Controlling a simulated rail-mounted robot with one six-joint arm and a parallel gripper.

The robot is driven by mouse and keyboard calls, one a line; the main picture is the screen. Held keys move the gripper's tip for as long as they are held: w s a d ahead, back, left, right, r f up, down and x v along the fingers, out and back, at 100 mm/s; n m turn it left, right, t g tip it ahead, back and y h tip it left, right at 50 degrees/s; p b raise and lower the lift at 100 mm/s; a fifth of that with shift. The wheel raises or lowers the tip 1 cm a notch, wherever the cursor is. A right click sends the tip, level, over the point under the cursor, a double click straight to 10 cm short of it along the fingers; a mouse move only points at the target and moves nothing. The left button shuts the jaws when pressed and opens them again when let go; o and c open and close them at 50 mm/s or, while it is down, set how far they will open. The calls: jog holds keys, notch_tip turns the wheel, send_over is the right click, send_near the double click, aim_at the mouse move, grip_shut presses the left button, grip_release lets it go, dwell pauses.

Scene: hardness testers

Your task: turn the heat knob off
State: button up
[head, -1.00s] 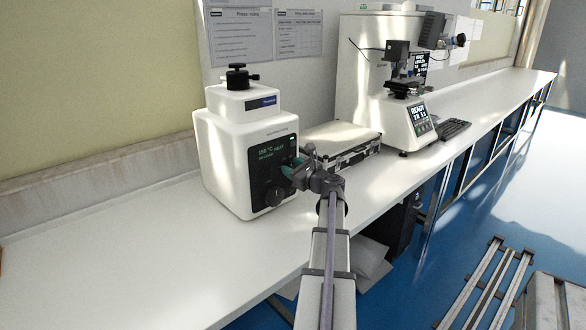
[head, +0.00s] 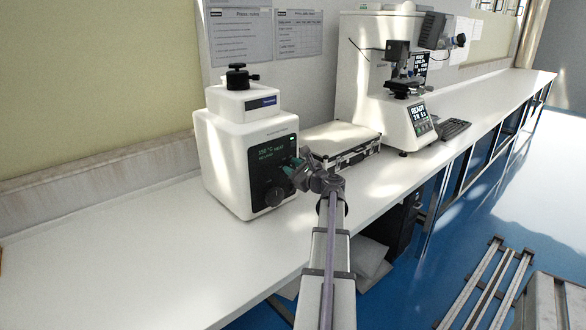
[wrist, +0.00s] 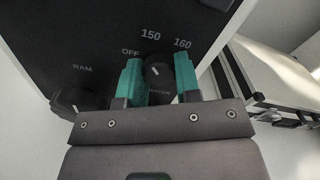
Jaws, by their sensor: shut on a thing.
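The heat knob (wrist: 159,84) is a dark knob on the black front panel, with part of the word "HEATER" visible on it. Its pale pointer mark is at its upper part, near the 150 label, with OFF to the left and 160 to the right. My gripper (wrist: 159,80) is shut on the knob, one teal finger on each side. In the head view my gripper (head: 291,170) is at the right of the white press's (head: 222,160) dark panel and covers the heat knob. The panel's small display (head: 272,151) shows green text, too small to read surely.
The ram knob (wrist: 77,101) sits left of my gripper on the same panel. A case (head: 340,140) lies right of the press. A hardness tester (head: 372,85) with a lit screen stands farther along the white bench (head: 110,250). The bench left of the press is clear.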

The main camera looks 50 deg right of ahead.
jog(key=n, duration=0.9)
jog(key=shift+n, duration=0.3)
dwell(0.4)
jog(key=o, duration=0.9)
jog(key=shift+s, duration=0.1)
jog(key=v, duration=1)
jog(key=shift+s, duration=0.3)
